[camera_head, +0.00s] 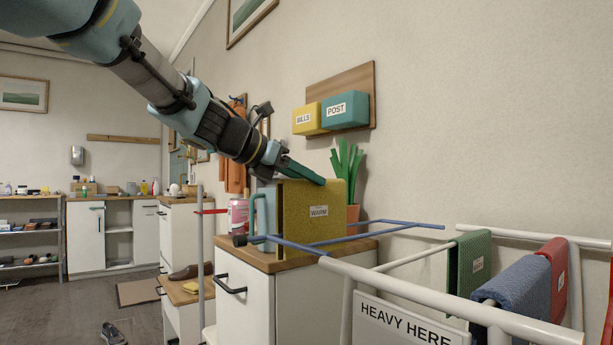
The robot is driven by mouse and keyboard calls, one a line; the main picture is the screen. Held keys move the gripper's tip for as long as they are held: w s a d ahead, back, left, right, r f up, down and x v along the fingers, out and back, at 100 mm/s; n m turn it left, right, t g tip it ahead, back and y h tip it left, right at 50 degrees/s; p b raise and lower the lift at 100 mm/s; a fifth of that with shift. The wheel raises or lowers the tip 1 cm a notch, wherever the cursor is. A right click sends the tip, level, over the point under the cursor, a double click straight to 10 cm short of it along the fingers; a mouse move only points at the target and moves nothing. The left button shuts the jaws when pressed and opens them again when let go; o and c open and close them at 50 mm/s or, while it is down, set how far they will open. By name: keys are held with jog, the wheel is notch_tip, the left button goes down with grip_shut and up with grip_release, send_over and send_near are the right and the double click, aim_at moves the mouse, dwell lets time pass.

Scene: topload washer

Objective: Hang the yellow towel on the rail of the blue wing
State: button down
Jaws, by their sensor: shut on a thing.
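The yellow towel (310,208), with a label reading WARM, hangs from my gripper (300,172). My gripper is shut on its top edge, and the green fingers lie along the top of the towel. The blue wing (410,226) is a frame of thin blue rails, spread low around the towel's lower part. One of its rails crosses in front of the towel's lower edge. The towel's top stands above the rails. I cannot tell whether the towel touches any rail. Its far side is hidden.
A white rack (450,292) with a HEAVY HERE sign (405,320) stands at the front right. It carries green (470,262), blue (518,290) and red (556,268) towels.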

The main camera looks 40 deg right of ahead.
aim_at(305, 221)
jog(key=shift+f+b, duration=3.3)
jog(key=shift+f, duration=1.2)
jog(key=shift+c, duration=1.8)
grip_release()
jog(key=shift+a, duration=0.15)
jog(key=p+v, duration=0.2)
jog(key=v, duration=0.7)
jog(key=shift+a+r, duration=0.15)
jog(key=shift+r, duration=0.05)
jog(key=shift+a+r, duration=0.15)
jog(key=shift+a, duration=0.4)
